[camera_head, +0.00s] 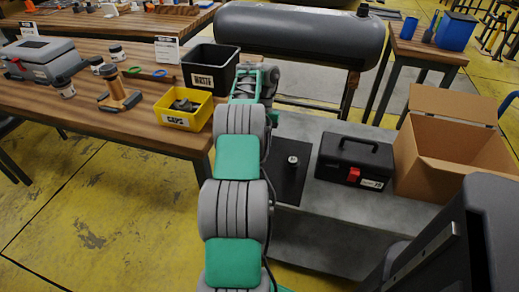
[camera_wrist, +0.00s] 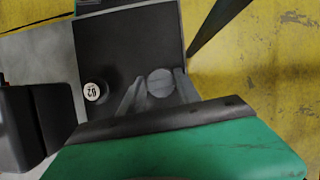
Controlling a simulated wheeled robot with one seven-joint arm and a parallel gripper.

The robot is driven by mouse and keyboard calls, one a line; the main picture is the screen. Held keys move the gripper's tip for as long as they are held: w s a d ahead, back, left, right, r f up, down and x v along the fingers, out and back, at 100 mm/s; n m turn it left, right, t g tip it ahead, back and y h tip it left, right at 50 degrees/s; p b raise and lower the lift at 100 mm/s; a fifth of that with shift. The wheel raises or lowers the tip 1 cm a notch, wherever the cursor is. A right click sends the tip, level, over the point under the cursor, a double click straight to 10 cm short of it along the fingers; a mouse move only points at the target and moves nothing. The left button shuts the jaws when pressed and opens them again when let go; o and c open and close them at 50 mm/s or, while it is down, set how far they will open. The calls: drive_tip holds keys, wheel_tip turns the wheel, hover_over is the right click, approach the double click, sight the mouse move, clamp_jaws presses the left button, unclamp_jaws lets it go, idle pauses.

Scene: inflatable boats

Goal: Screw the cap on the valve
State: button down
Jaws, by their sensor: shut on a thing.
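My gripper (camera_wrist: 158,76) shows in the wrist view, its two grey fingers on either side of a round grey cap (camera_wrist: 160,84), and it is shut on it. The cap is over the dark mat (camera_wrist: 115,35). A small round fitting with a marked white top (camera_wrist: 93,91), likely the valve, stands on the mat to the left of the fingers, apart from them. In the head view the valve (camera_head: 292,160) is upright on the mat (camera_head: 287,188). My gripper and the cap are hidden behind my arm there.
A black toolbox (camera_head: 354,160) and an open cardboard box (camera_head: 440,150) stand right of the mat. On the wooden table are a yellow CAPS bin (camera_head: 180,120) with dark pieces and a black WASTE bin (camera_head: 208,72). A large grey tube (camera_head: 300,35) lies behind.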

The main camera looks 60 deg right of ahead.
drive_tip(key=c, duration=0.8)
unclamp_jaws()
drive_tip(key=shift+o, duration=0.2)
drive_tip(key=shift+r, duration=0.1)
drive_tip(key=shift+c, duration=0.3)
wheel_tip(320, 180, up, 8)
drive_tip(key=p, duration=0.7)
